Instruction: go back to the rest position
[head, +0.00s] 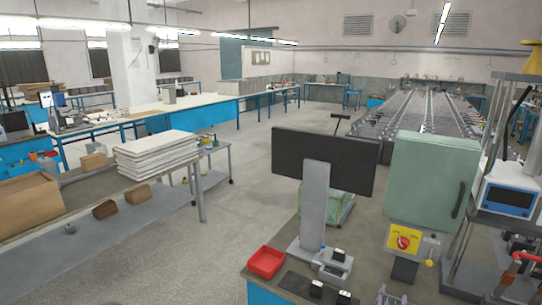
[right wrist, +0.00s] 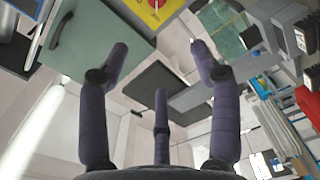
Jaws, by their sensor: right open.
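My right gripper (right wrist: 157,62) shows in the right wrist view. Its purple-grey fingers are spread apart with nothing between them. Beyond them I see a dark flat panel, pale surfaces and part of a green cabinet (right wrist: 105,30). My left gripper is not in view.
A red tray (head: 266,262) lies on the bench's left part. A dark monitor (head: 345,165) and the green cabinet (head: 432,180) with a yellow panel (head: 403,240) rise behind.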

